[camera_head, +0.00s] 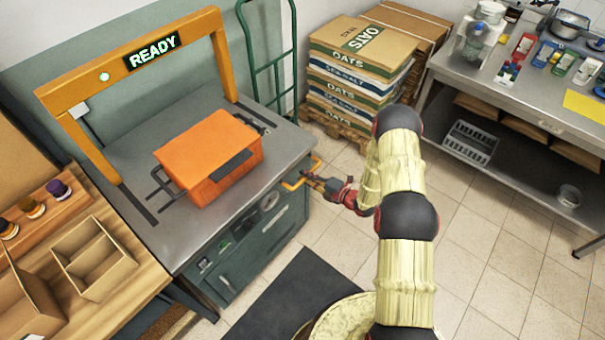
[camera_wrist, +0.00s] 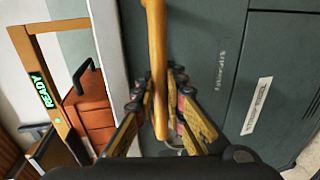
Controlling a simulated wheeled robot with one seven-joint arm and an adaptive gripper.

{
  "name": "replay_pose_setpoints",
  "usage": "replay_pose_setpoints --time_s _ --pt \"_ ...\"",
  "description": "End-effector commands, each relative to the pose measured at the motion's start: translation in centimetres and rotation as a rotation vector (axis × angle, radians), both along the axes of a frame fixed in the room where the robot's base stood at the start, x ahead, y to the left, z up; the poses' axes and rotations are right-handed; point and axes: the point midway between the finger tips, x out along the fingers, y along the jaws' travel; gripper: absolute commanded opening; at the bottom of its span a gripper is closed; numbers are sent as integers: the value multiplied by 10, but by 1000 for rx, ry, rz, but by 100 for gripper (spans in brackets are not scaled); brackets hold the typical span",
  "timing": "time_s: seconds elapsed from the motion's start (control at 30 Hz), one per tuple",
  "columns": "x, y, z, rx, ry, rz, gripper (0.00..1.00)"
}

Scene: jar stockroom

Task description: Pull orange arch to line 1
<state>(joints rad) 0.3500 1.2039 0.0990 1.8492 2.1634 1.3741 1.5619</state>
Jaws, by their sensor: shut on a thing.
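The orange arch (camera_head: 150,55) stands upright over the steel bench, with a lit green READY sign (camera_head: 152,51) on its crossbar. It also shows at the left of the wrist view (camera_wrist: 38,84). My gripper (camera_head: 318,185) is at the bench's right front edge, shut on an orange handle (camera_head: 291,184). In the wrist view the handle (camera_wrist: 155,50) runs between the fingers of my gripper (camera_wrist: 160,125), close to the dark cabinet front. I cannot make out a line marked 1 in either view.
An orange box (camera_head: 205,155) with dark handles sits on the steel bench (camera_head: 190,240) in front of the arch. Dark slots run along the bench on both sides. Oats sacks (camera_head: 360,45) are stacked behind, and a steel table (camera_head: 520,110) stands at right. Tiled floor is free between.

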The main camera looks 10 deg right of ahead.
Motion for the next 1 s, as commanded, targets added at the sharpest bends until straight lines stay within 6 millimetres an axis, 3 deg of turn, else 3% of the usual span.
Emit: replay_pose_setpoints --time_s 0.5,0.7,1.0 --pt "-103 -76 -1 2 5 -7 0" --pt "-124 -91 -1 1 3 -5 0" --pt "-130 -94 -1 1 3 -2 0"
